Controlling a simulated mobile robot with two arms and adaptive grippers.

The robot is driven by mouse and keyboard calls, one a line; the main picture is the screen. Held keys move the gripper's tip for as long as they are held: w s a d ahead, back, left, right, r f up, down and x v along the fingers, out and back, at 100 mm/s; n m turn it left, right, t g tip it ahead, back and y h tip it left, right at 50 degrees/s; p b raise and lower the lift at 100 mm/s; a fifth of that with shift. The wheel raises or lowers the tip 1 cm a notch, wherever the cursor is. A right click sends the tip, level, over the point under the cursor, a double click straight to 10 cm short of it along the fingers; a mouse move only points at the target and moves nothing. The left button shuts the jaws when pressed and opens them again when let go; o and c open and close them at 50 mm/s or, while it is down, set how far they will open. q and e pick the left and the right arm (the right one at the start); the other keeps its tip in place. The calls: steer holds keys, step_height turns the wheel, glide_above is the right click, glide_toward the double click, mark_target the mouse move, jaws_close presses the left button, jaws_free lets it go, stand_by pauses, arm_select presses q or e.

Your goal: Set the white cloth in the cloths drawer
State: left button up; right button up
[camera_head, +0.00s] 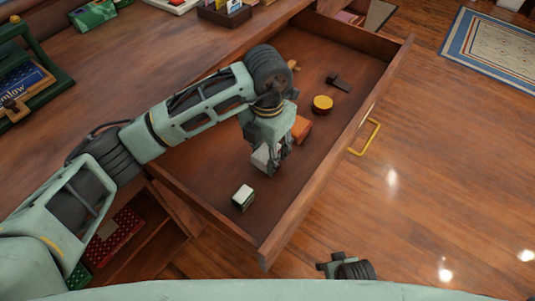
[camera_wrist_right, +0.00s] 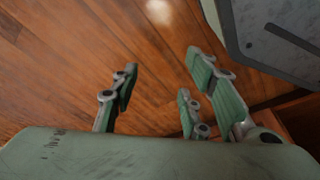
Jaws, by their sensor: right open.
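My left gripper (camera_head: 272,162) points down inside the open wooden drawer (camera_head: 205,172) in the head view. A whitish piece (camera_head: 261,157) shows at its fingers, which may be the white cloth; I cannot tell whether the fingers are closed on it or whether it touches the drawer floor. My right gripper (camera_head: 343,266) is at the bottom of the head view, outside the drawer. In the right wrist view its fingers (camera_wrist_right: 160,95) are spread and empty above the wooden floor.
In the drawer lie a small white-topped block (camera_head: 243,196), an orange item (camera_head: 301,128), a round yellow-topped item (camera_head: 322,104) and a dark item (camera_head: 339,82). A yellow handle (camera_head: 371,137) is on the drawer front. Open floor (camera_head: 440,170) lies to the right.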

mark_target(267, 151)
arm_select(q)
steer(key=shift+f, duration=1.1)
arm_select(e)
steer(key=shift+w+r, duration=0.3)
steer(key=shift+r, duration=0.15)
arm_select(q)
steer(key=shift+f, duration=0.15)
arm_select(e)
steer(key=shift+s, duration=0.1)
arm_select(q)
steer(key=o, duration=1.1)
arm_select(e)
steer(key=shift+w+a+r, duration=0.1)
steer(key=shift+w+r, duration=0.2)
steer(key=shift+r, duration=0.1)
steer(key=shift+s+f, duration=0.1)
steer(key=shift+s, duration=0.05)
arm_select(q)
step_height(267, 151, up, 12)
steer(key=shift+r+p, duration=0.2)
steer(key=shift+p, duration=0.25)
arm_select(e)
steer(key=f, duration=0.1)
steer(key=s+f, duration=0.2)
steer(key=shift+d+f, duration=0.2)
steer(key=shift+f, duration=0.2)
